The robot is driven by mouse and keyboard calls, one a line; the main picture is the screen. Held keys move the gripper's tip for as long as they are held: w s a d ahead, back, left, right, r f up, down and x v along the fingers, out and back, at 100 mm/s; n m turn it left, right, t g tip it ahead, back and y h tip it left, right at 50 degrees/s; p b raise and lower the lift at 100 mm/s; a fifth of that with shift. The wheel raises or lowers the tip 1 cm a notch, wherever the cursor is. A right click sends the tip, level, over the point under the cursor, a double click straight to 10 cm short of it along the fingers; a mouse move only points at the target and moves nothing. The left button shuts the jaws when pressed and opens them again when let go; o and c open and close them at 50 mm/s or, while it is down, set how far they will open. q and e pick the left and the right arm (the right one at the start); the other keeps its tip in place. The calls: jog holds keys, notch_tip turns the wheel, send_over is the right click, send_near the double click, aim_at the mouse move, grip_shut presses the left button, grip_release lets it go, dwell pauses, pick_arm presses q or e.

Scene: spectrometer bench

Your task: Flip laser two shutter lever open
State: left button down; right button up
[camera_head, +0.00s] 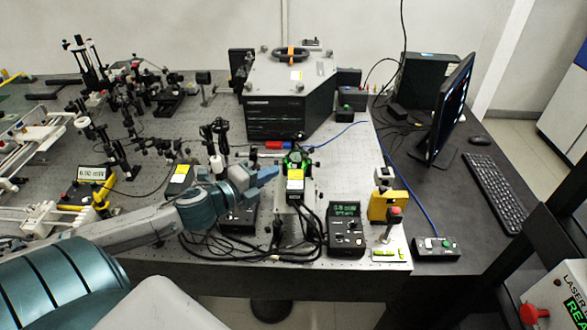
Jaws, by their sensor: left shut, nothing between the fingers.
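My left arm comes in from the left, and its blue-grey gripper (268,174) is shut and empty above the bench, just left of a laser head with a yellow label (295,182). A green ring mount (297,158) stands at the far end of that head. Another yellow-labelled unit (181,174) is partly hidden behind my arm. I cannot make out which unit is laser two, nor a shutter lever or its position. My gripper's contact with the laser head cannot be told. My right gripper is out of view.
A black controller with a green display (345,228) and a yellow block (389,205) stand to the right. Black cables (285,255) loop near the front edge. A large grey-topped housing (290,75) is behind. A monitor (446,108) and keyboard (496,190) are at the right.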

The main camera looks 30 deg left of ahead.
aim_at(303, 158)
pick_arm(q)
jog(key=shift+b+x, duration=0.85)
jog(key=shift+b, duration=0.05)
jog(key=shift+b+x, duration=0.55)
jog(key=shift+x, duration=2.6)
jog(key=shift+d+f, duration=0.1)
